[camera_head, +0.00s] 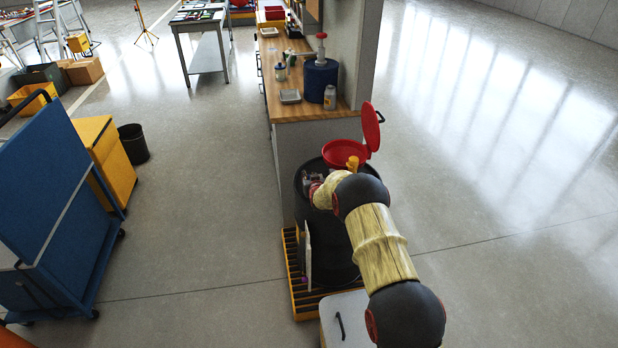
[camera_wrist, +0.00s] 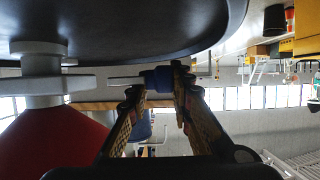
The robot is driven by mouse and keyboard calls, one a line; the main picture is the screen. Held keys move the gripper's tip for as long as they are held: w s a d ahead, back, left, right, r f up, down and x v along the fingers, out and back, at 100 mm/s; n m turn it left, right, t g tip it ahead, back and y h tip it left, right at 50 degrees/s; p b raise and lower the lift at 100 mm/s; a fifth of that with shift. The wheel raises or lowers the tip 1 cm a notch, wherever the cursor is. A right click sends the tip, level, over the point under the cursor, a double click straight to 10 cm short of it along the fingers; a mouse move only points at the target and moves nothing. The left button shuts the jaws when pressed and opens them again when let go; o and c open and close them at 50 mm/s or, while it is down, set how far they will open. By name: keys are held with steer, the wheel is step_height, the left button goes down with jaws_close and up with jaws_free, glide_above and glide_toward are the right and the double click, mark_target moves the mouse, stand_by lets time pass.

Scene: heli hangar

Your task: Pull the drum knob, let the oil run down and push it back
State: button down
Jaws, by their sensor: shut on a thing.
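The black drum (camera_head: 337,236) stands on a yellow grated pallet in the head view. A red funnel (camera_head: 345,153) sits on it, with its red lid (camera_head: 371,127) standing open. In the wrist view, which looks upside down, the dark drum top (camera_wrist: 130,30) and the red funnel cone (camera_wrist: 68,142) show. A white stem (camera_wrist: 40,65) joins them. A thin rod runs sideways from it to the blue knob (camera_wrist: 158,76). My gripper (camera_wrist: 157,80) is shut on this knob. In the head view my arm mostly hides my gripper (camera_head: 314,187). No oil is visible.
A wooden-topped workbench (camera_head: 290,108) with a blue container (camera_head: 320,80) and a bottle (camera_head: 330,97) stands just behind the drum. The yellow pallet (camera_head: 291,262) lies under the drum. A blue cart (camera_head: 50,200) stands at left. The floor between is clear.

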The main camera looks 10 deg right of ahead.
steer(key=shift+a, duration=0.25)
steer(key=shift+d+b, duration=0.35)
steer(key=shift+d, duration=1.5)
steer(key=c, duration=1.7)
jaws_free()
steer(key=shift+d, duration=0.15)
steer(key=shift+c, duration=0.2)
steer(key=shift+s+r, duration=0.15)
steer(key=shift+s, duration=0.15)
steer(key=v, duration=1.1)
steer(key=shift+s, duration=0.15)
steer(key=shift+r, duration=0.1)
